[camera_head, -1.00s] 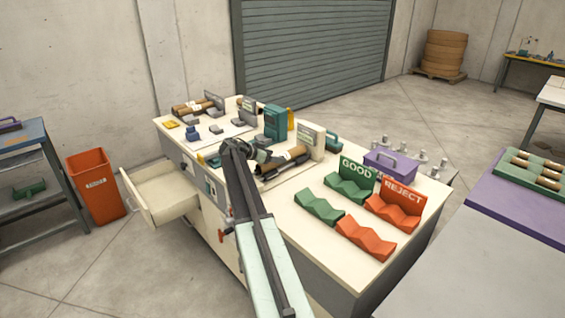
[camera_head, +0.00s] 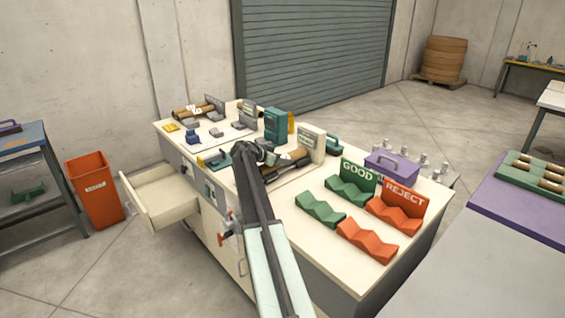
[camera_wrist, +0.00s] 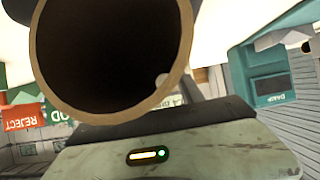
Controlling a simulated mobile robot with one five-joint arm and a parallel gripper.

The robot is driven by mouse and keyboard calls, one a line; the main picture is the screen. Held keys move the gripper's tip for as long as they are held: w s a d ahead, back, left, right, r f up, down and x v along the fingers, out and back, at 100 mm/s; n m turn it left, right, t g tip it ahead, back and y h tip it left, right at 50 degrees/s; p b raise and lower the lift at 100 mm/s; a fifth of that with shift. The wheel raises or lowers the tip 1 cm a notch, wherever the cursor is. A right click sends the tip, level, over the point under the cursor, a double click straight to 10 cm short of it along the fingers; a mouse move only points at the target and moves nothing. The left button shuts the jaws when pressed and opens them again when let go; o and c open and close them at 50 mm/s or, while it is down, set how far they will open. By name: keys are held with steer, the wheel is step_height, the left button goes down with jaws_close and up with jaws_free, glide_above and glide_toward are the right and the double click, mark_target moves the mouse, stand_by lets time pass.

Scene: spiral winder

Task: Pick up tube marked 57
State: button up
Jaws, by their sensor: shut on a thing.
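My gripper (camera_head: 268,156) is over the middle of the bench and is shut on a brown tube. In the wrist view the tube's open end (camera_wrist: 184,75) fills the upper middle, with a thick tan rim and a dark hollow inside. No number can be read on it. In the head view my arm and gripper hide much of the tube, and I cannot tell whether it is clear of its support. Other brown tubes (camera_head: 184,112) lie on a rack at the bench's back left.
Green GOOD cradles (camera_head: 320,210) and orange REJECT cradles (camera_head: 366,240) stand to the right. A teal device (camera_head: 275,125) and a pale upright panel (camera_head: 312,143) stand close to my gripper. An open drawer (camera_head: 160,195) juts out at the left. A purple box (camera_head: 391,164) stands behind the cradles.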

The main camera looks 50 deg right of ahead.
steer(key=shift+r, duration=0.1)
steer(key=r+p, duration=0.2)
steer(key=a+r+p, duration=0.1)
steer(key=p, duration=0.1)
steer(key=shift+r, duration=0.35)
steer(key=a, duration=0.5)
steer(key=w+a, duration=0.1)
steer(key=a, duration=0.4)
steer(key=a+r+p, duration=0.1)
steer(key=a, duration=0.4)
steer(key=shift+w, duration=0.25)
